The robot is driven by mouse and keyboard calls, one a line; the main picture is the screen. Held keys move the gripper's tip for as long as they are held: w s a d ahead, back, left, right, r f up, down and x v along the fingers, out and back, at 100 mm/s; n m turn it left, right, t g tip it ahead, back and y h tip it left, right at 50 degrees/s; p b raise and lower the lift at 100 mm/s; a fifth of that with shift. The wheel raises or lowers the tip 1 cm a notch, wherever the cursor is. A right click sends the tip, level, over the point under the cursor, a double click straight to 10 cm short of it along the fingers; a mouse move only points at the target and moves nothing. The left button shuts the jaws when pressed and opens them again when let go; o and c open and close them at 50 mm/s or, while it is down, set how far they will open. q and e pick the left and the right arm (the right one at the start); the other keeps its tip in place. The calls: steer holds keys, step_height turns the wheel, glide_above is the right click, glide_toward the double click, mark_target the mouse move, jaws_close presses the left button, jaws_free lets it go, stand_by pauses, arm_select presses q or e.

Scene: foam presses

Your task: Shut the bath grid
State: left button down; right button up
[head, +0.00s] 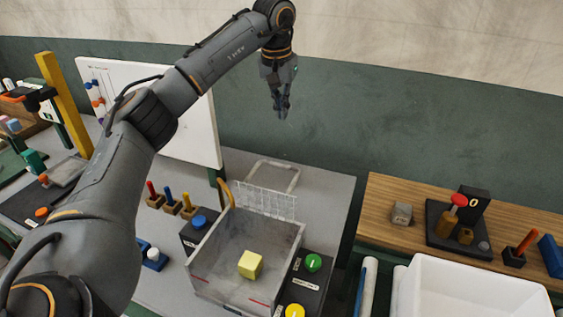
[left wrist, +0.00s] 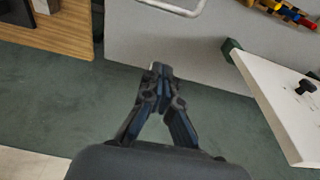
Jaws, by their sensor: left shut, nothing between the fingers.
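The bath (head: 205,249) is a grey open-topped box on the table, with a yellow cube (head: 250,265) inside. The bath grid (head: 264,201), a pale wire mesh, stands raised along the back edge of the bath, so the top is uncovered. A tan curved handle-like piece (head: 227,193) is at its left end. My left gripper (head: 282,112) is shut and empty, high above and behind the grid, pointing down and apart from it. The left wrist view shows its fingertips together (left wrist: 160,73), with floor and the table edge beyond. My right gripper is not in view.
A pale loop-shaped frame (head: 273,176) lies behind the grid. Green (head: 313,262) and yellow (head: 295,311) knobs stand right of the bath, a blue knob (head: 199,222) left. Several coloured-handled tools stand further left. A white board (head: 190,135) stands at the back. A white bin (head: 470,290) is at right.

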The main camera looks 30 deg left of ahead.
arm_select(q)
step_height(320, 180, down, 12)
steer(key=s+p, duration=0.2)
steer(key=shift+d+f+p, duration=0.25)
steer(key=shift+d+p, duration=0.05)
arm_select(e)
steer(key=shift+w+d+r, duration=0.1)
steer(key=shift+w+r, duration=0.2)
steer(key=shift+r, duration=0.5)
arm_select(q)
steer(key=shift+w, duration=0.1)
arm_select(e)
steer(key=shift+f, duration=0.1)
